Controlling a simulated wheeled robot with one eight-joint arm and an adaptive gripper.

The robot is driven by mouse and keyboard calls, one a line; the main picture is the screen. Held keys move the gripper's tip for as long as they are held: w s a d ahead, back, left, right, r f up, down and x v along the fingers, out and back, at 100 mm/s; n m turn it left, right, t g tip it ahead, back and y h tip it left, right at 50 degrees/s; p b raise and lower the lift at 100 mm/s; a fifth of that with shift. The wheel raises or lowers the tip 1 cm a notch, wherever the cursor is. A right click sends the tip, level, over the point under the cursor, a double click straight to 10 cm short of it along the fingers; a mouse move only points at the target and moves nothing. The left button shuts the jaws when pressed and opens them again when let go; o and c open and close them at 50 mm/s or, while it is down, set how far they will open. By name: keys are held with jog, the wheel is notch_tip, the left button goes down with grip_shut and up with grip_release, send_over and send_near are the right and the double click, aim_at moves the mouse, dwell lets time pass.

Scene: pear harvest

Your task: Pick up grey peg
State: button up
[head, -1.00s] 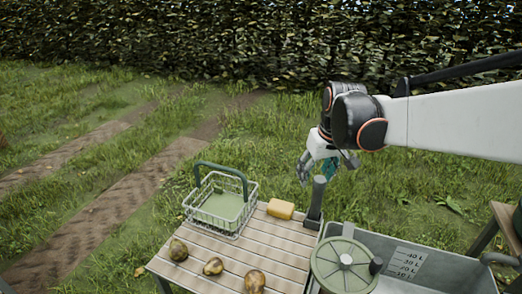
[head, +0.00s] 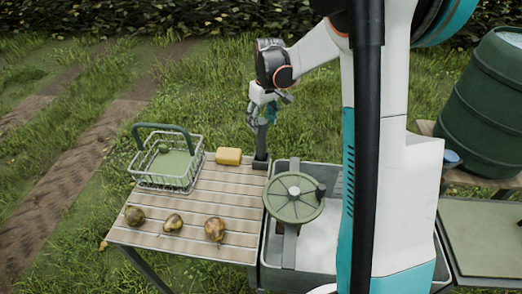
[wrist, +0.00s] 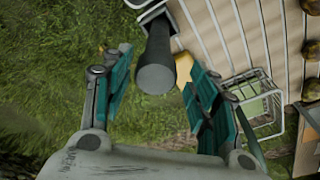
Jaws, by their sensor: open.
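The grey peg (head: 261,143) stands upright at the far right corner of the slatted table (head: 222,187), in a dark square holder. In the wrist view the peg (wrist: 156,72) points up toward the camera, with its round end between the two fingers. My gripper (head: 266,112) is just above the peg's top in the head view. Its teal-padded fingers show in the wrist view (wrist: 160,88), open on either side of the peg with a gap on both sides. I cannot tell exactly how far down the fingers reach.
A yellow block (head: 229,156) lies just left of the peg. A wire basket (head: 167,180) stands at the table's left, and several brown pears (head: 173,222) lie in front. A grey tub (head: 310,250) with a round green lid (head: 293,198) adjoins on the right.

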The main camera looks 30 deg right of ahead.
aim_at(260, 135)
jog(key=f+b, duration=0.1)
jog(key=f, duration=0.1)
jog(key=w+f+b, duration=0.1)
jog(key=f, duration=0.5)
jog(key=shift+w+f+b, duration=0.2)
jog(key=shift+f+b, duration=0.05)
jog(key=shift+b, duration=0.15)
jog(key=shift+r, duration=0.1)
